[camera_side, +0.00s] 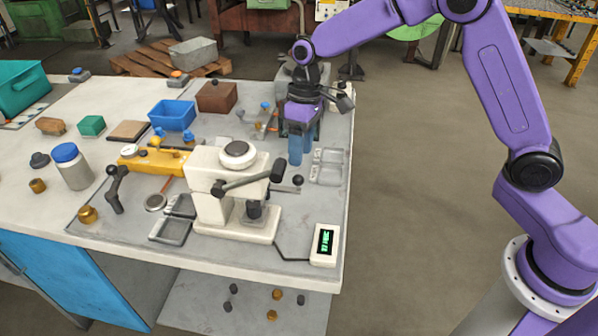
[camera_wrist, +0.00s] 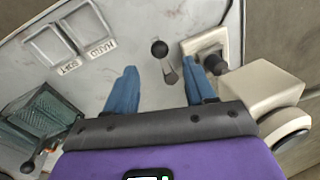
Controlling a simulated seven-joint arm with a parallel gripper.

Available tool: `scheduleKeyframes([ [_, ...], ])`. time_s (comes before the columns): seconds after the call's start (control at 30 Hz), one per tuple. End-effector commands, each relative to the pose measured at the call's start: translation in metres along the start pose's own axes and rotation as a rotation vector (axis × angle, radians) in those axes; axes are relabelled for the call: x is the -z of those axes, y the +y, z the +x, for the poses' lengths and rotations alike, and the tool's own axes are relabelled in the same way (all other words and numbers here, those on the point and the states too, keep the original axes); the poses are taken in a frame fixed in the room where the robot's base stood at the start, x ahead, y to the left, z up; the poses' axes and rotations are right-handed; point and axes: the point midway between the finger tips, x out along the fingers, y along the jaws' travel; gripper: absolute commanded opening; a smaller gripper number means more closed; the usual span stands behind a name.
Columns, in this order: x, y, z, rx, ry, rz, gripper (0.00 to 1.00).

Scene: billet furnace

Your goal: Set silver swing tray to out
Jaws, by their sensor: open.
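A white bench press (camera_side: 212,185) stands near the front of the table and shows at the right in the wrist view (camera_wrist: 265,85). A thin silver bar (camera_side: 284,190) with a black ball knob (camera_side: 298,180) sticks out from its right side; this looks like the swing tray, but the tray's plate is not clearly visible. My gripper (camera_side: 301,158) points down behind the knob, its blue fingers open and empty. In the wrist view, the knob (camera_wrist: 159,47) appears between and slightly beyond the fingertips (camera_wrist: 160,68). I cannot tell whether anything touches.
Two shallow trays marked HARD and SOFT (camera_wrist: 70,40) lie by the table's right edge. The press's black-handled lever (camera_side: 245,180) reaches towards the knob. A small green-lit display (camera_side: 325,244) stands at the front corner. A blue bin (camera_side: 172,116) is farther back.

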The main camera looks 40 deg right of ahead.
Motion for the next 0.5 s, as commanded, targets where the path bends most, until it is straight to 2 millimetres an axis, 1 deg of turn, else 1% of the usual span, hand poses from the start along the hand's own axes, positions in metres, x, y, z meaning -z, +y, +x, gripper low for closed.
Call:
scheduleKeyframes([
  [0.03, -0.001, 0.000, 0.010, 0.001, -0.004, 0.001, 0.54],
  [0.2, -0.001, 0.000, 0.039, 0.000, -0.004, 0.000, 0.54],
  [0.3, -0.001, 0.000, 0.051, 0.000, -0.002, 0.000, 0.54],
  [0.5, 0.000, 0.000, 0.064, 0.000, 0.000, 0.000, 0.54],
])
